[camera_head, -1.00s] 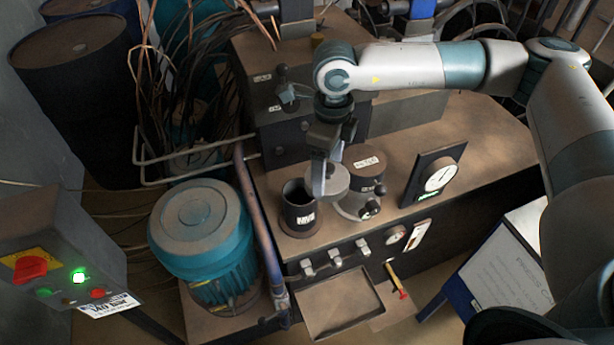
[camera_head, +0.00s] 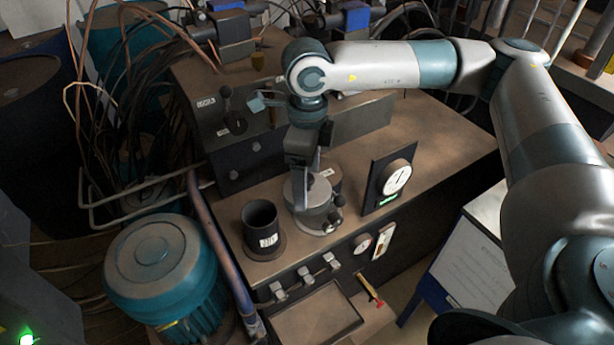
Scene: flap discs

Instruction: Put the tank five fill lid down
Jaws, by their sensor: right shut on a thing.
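My right gripper (camera_head: 301,186) reaches down from above and is shut on a grey round lid (camera_head: 317,193). The lid overlaps a squat grey round fitting (camera_head: 318,222) with black knobs in the picture. I cannot tell whether the lid touches that fitting or is held above it. To its left stands a black open-topped cylinder (camera_head: 261,228) with a white label, its mouth uncovered. My left gripper is not in view.
A gauge on a black panel (camera_head: 388,181) stands close to the right. A block with a lever (camera_head: 235,135) and pipes is behind. A teal motor (camera_head: 165,268) is at left. A shallow tray (camera_head: 318,318) and small valves are at the front edge.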

